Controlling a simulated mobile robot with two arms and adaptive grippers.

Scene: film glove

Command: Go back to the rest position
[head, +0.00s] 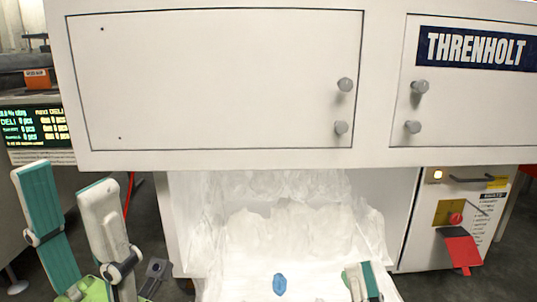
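My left gripper (66,182) is at the lower left, pointing up, in front of the floor and the dark counter. Its two teal and white fingers stand wide apart with nothing between their tips. My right gripper (362,281) shows only at the bottom edge, right of centre, in front of the white film. A white and a teal finger part show close together; the rest is cut off by the frame, so its opening is unclear.
A white THRENHOLT cabinet (220,80) with knobbed doors spans the top. Crumpled whitish film (290,235) fills the opening below, with a small blue piece (279,284) at its front. A control box (450,220) with a red flap stands right. A display (33,128) is left.

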